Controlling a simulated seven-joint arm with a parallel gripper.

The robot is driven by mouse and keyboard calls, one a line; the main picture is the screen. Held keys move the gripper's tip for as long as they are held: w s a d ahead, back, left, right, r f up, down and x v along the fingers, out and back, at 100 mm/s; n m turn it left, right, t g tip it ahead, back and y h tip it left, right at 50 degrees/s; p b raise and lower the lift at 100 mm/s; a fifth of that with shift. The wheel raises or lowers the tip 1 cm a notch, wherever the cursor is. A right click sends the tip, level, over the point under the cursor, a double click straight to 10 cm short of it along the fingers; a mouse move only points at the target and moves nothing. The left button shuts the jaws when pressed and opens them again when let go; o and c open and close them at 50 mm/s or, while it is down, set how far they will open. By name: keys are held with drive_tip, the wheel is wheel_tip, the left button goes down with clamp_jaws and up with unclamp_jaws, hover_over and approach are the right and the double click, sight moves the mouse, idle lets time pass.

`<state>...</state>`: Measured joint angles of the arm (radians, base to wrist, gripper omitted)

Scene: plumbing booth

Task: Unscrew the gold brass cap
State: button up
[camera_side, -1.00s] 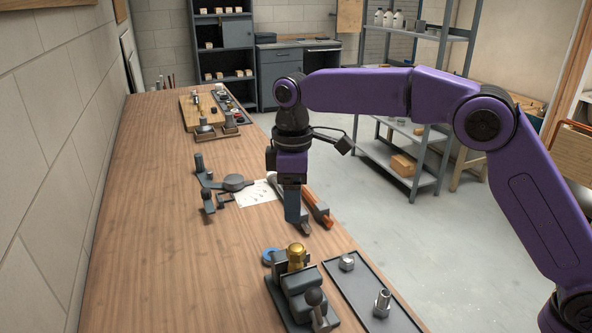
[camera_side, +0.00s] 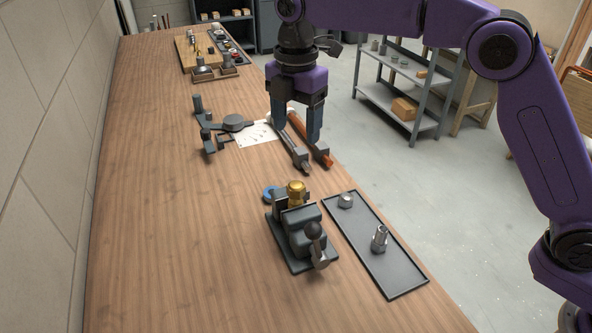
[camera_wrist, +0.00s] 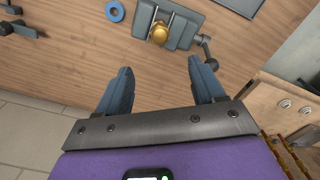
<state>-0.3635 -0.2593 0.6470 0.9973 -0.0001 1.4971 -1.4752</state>
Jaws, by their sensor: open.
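The gold brass cap (camera_side: 296,190) sits upright in a dark grey vise (camera_side: 301,235) on the wooden bench. In the wrist view the cap (camera_wrist: 160,33) shows as a round gold dome between the grey jaws of the vise (camera_wrist: 182,22), at the top middle. My gripper (camera_side: 296,136) is open and empty. It is above and behind the cap in the side view, over the two pipe wrenches. In the wrist view the two blue-grey fingers of my gripper (camera_wrist: 160,75) are wide apart, and the cap lies beyond their tips.
A dark tray (camera_side: 400,280) beside the vise holds a nut (camera_side: 346,200) and a metal fitting (camera_side: 379,239). A blue ring (camera_side: 270,192) lies by the vise. Pipe wrenches (camera_side: 322,153), a white sheet (camera_side: 256,134) and dark fixtures (camera_side: 205,140) lie farther back. The left of the bench is clear.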

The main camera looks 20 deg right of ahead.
sight(296, 184)
wheel_tip(296, 184, down, 14)
drive_tip(key=shift+f, duration=0.1)
idle(0.5)
drive_tip(key=c, duration=1.2)
drive_tip(key=shift+o, duration=0.2)
drive_tip(key=n, duration=1.3)
drive_tip(key=shift+r+n, duration=0.2)
drive_tip(key=shift+n, duration=0.1)
drive_tip(key=o, duration=1.8)
drive_tip(key=shift+c, duration=0.2)
drive_tip(key=shift+r, duration=0.15)
